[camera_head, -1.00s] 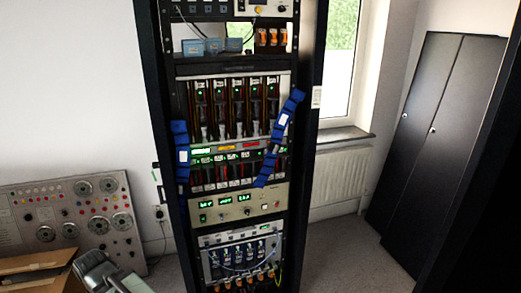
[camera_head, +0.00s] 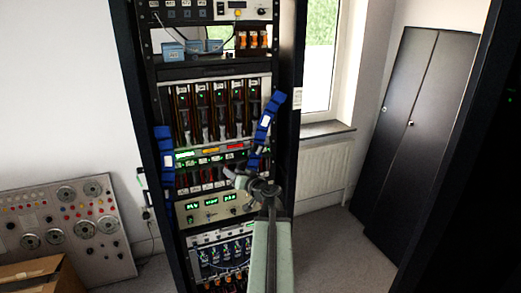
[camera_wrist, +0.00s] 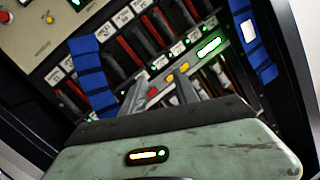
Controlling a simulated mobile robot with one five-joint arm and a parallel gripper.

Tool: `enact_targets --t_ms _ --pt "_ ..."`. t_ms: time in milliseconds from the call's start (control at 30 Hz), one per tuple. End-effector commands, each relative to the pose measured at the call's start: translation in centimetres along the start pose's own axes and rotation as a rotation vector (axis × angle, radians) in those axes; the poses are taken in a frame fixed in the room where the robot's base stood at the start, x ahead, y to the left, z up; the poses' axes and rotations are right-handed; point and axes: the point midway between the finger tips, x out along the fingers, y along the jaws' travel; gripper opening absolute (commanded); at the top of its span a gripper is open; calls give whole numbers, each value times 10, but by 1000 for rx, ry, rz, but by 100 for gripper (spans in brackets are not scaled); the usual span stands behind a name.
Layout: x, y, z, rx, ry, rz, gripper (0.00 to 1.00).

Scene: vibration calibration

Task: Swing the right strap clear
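The right strap (camera_head: 267,125) is a blue padded band with a white label, hanging slanted down the right side of the rack's front. My gripper (camera_head: 234,175) is in front of the rack, left of the strap's lower end. In the wrist view the rack appears turned over, and a blue strap, apparently the right one (camera_wrist: 92,75), lies left of the fingers. My gripper's two fingers (camera_wrist: 162,83) are apart with nothing seen between them. Contact with the strap is not visible. My forearm hides part of the rack's lower right.
A left blue strap (camera_head: 164,160) hangs on the rack's left side. Behind the straps are module rows and a cream panel (camera_head: 215,212) with green displays. A control console (camera_head: 60,225) and cardboard box stand left. Dark cabinets (camera_head: 420,130) stand right, with floor between.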

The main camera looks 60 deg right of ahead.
Motion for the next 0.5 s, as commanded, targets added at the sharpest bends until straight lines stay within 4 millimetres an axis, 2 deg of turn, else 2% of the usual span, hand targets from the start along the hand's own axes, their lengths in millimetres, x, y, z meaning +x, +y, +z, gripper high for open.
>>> enact_targets --t_ms 33,100,200,333,500 --pt "-19 33 -28 10 72 59 36" --pt "-41 66 -53 18 150 121 36" --pt "-61 94 -73 25 212 176 36" --pt "-67 102 -78 27 231 192 36" --pt "-58 103 -79 27 229 189 36"
